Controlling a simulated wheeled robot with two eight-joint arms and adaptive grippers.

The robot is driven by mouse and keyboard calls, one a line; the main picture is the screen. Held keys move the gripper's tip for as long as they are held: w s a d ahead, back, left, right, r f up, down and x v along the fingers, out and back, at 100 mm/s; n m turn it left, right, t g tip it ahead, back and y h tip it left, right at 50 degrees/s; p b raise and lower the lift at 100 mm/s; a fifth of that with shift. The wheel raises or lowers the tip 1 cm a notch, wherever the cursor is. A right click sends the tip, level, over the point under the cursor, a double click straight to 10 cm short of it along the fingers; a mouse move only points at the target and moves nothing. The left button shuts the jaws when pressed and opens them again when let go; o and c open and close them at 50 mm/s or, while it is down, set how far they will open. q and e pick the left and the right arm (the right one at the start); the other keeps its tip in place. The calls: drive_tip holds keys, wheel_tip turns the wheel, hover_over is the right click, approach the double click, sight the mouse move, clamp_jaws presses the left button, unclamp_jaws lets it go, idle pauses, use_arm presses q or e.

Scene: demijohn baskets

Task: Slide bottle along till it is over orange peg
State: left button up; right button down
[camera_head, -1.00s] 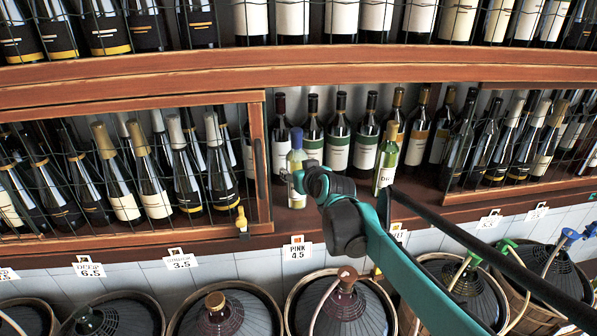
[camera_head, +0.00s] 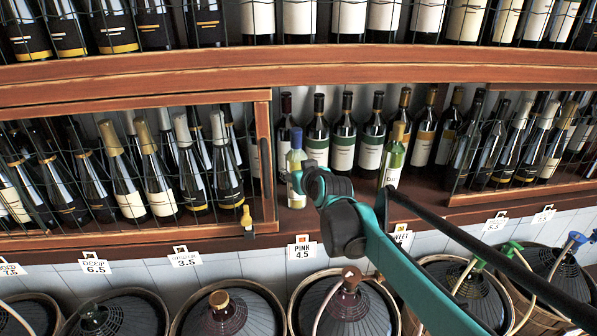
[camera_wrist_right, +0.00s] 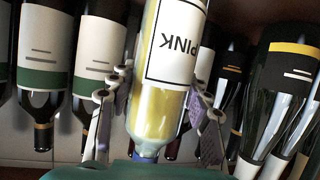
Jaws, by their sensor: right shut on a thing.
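The bottle (camera_head: 296,163) is pale yellow with a blue cap and stands on the middle shelf, near the left end of the open section. My right gripper (camera_head: 301,182) is shut on it from the front. In the right wrist view the bottle (camera_wrist_right: 158,95) shows a white "PINK" label, upside down, between the finger pads. Small pegs hold the price tags along the shelf front. My left gripper is not in view.
Dark bottles (camera_head: 343,140) stand in a row close behind. A wire-fronted cage with a wooden post (camera_head: 269,160) is just to the left. A green-yellow bottle (camera_head: 393,158) stands to the right, with free shelf between. Demijohns in baskets (camera_head: 222,312) stand below.

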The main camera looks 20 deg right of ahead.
drive_tip(key=c, duration=0.6)
unclamp_jaws()
drive_tip(key=v, duration=1.2)
drive_tip(key=shift+s, duration=0.1)
drive_tip(key=shift+p+v, duration=2.6)
drive_tip(key=shift+v, duration=0.85)
